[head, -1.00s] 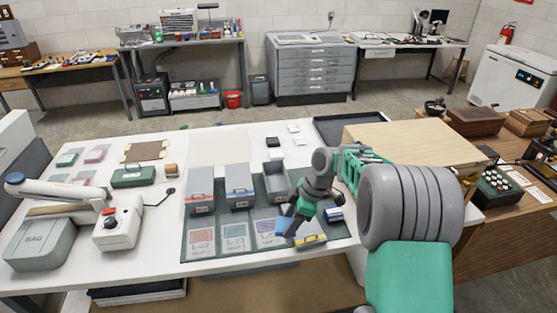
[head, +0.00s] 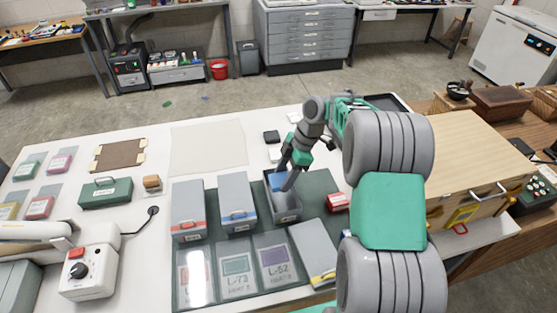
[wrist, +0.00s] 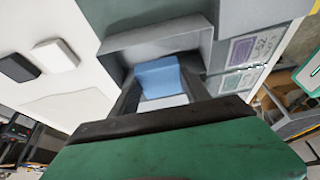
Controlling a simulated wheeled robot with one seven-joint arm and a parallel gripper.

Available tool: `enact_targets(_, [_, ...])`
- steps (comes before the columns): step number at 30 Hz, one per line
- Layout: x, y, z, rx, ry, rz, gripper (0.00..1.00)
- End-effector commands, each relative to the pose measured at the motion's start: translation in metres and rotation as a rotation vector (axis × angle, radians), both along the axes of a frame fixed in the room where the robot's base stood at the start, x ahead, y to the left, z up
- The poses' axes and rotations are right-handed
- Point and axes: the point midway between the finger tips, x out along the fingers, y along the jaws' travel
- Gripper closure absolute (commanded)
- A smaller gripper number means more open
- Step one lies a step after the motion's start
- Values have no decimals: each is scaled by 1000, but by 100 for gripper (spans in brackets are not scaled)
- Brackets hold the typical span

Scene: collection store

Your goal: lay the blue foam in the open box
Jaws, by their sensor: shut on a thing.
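The open box (head: 287,205) is a grey, lidless box on the dark green mat, right of two closed grey boxes. My gripper (head: 282,181) reaches down at its far end. It is shut on the blue foam (head: 276,180), whose lower part is down between the box walls. In the wrist view the blue foam (wrist: 158,77) sits between the two fingers, with the open box (wrist: 150,42) around it. A pale surface shows beside the foam. I cannot tell whether the foam touches the box floor.
Closed grey boxes with a red band (head: 188,209) and a blue band (head: 237,203) stand to the left. A grey lid (head: 312,250) with a yellow edge lies in front, beside labelled cards (head: 236,270). A red-and-white small box (head: 337,201) lies close on the right.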

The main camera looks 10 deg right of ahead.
Motion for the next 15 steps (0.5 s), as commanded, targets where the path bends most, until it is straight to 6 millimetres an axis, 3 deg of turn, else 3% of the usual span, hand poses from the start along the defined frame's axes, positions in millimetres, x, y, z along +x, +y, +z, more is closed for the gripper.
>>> enact_targets(7, [-1,-1,-13,1,2,-4,88])
enact_targets(15, [-1,-1,-49,1,2,-4,88])
